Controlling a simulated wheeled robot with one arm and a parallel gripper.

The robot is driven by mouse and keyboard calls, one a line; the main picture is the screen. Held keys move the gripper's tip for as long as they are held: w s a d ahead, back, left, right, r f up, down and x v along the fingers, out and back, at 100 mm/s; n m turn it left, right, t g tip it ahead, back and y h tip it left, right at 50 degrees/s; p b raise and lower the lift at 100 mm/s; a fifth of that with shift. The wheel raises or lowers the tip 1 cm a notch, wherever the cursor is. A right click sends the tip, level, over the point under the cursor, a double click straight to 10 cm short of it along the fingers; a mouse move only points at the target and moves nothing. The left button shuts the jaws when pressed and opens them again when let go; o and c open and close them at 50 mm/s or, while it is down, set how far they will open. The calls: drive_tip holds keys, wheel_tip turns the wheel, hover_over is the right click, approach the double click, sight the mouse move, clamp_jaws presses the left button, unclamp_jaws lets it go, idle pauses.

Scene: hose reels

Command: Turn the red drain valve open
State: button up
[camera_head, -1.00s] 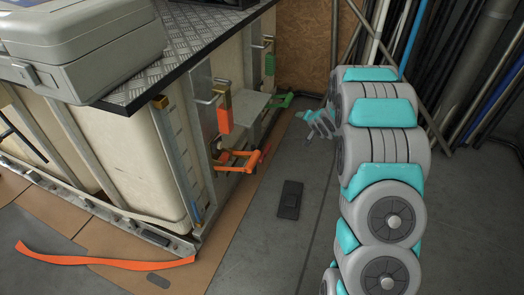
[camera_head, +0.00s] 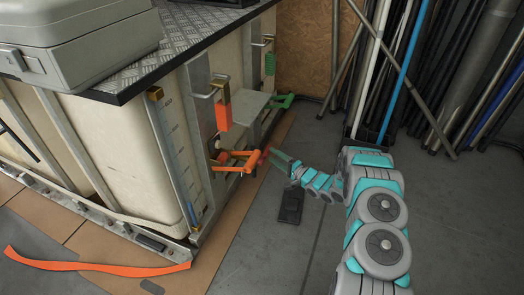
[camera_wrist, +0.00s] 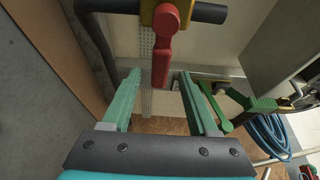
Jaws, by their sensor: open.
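The red drain valve shows in the wrist view as a red lever (camera_wrist: 163,48) hanging from a brass-yellow body on a dark bar. In the head view only a small red part (camera_head: 265,156) shows, beside the orange handle and partly hidden by my gripper. My gripper (camera_head: 275,158) is open, reaching in from the right at the tank rack's front corner. In the wrist view its two green fingers (camera_wrist: 159,78) stand either side of the lever's lower end. I cannot tell whether they touch it.
An orange handle (camera_head: 235,160) sits just left of my gripper, and a green handle (camera_head: 284,101) lies farther back. The wrist view shows a blue coiled hose (camera_wrist: 264,136) at right. A dark flat object (camera_head: 291,203) lies on the floor. Pipes (camera_head: 415,70) lean at the back right.

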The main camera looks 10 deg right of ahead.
drive_tip(key=b+x, duration=0.1)
drive_tip(key=x, duration=0.6)
drive_tip(key=shift+w+a, duration=0.15)
drive_tip(key=shift+w, duration=0.1)
clamp_jaws()
idle(1.2)
